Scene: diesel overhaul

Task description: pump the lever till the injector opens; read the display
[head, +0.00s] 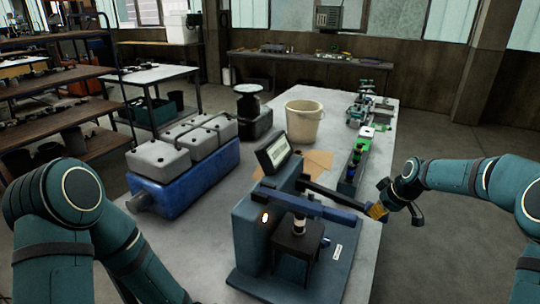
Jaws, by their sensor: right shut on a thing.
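A blue injector tester (258,232) stands on the near part of the bench. Its display (277,153) is tilted on top; its reading is too small to make out. A dark lever (335,194) runs from the tester to the right, sloping slightly down. My right gripper (378,210) is shut on the lever's yellow end. The injector (299,224) appears to stand upright beneath the tester's blue arm (310,205), over a dark block; its lower part is hidden. My left arm shows at the left, but its gripper is out of view.
A blue engine block with grey covers (183,170) stands left of the tester. Behind are a cream bucket (303,121), a dark pedestal (250,112) and brown sheets (318,162). A rack of coloured parts (354,165) lies near the lever. Bare bench lies front left.

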